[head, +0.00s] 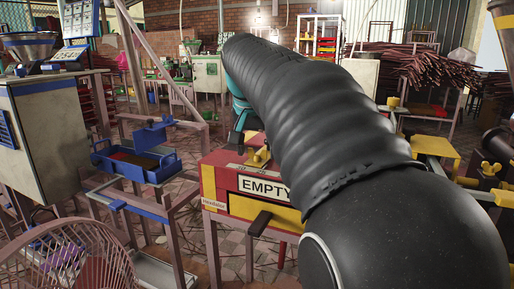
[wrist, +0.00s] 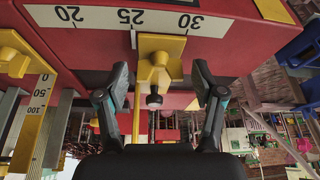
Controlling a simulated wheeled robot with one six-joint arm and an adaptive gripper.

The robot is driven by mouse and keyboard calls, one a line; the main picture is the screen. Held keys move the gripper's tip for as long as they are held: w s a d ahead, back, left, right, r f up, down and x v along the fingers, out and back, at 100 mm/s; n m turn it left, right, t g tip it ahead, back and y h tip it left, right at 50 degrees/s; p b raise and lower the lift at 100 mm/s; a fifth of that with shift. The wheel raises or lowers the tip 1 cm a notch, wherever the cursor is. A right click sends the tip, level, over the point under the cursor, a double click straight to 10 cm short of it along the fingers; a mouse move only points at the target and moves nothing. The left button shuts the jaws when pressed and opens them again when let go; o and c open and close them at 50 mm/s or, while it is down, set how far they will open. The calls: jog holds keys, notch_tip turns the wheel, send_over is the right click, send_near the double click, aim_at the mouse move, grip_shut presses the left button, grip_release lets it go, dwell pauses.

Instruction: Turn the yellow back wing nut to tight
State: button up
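A yellow wing nut (wrist: 160,72) on a bolt with a dark round end sits mid-frame in the wrist view, in front of a red panel. My gripper (wrist: 161,86) is open, its two black fingers on either side of the nut with a visible gap on both sides. A second yellow wing nut (wrist: 12,54) shows at the left edge of the wrist view. I cannot tell from the pictures which one is the back nut.
A white scale (wrist: 105,17) marked 20, 25, 30 runs along the red panel. A yellow ruler (wrist: 32,120) stands at left in the wrist view. An EMPTY sign (head: 262,187) is on the red machine's front.

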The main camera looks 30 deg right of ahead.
jog(key=shift+r, duration=0.15)
jog(key=v, duration=1.1)
jog(key=shift+s+a+r, duration=0.15)
jog(key=shift+a+r, duration=0.05)
jog(key=shift+r, duration=0.1)
jog(key=s+a+f+n+y, duration=0.1)
jog(key=s+a+f+n, duration=0.2)
jog(key=f, duration=0.7)
jog(key=s+a+f+n+t+y, duration=0.1)
jog(key=s+a+f+n, duration=0.2)
jog(key=s+f, duration=0.5)
jog(key=s+a+f+n+t+y, duration=0.1)
jog(key=s+a+f, duration=0.4)
jog(key=f, duration=0.8)
jog(key=shift+s+f+n, duration=0.15)
jog(key=shift+s+n, duration=0.55)
jog(key=shift+n, duration=0.2)
jog(key=shift+a, duration=0.1)
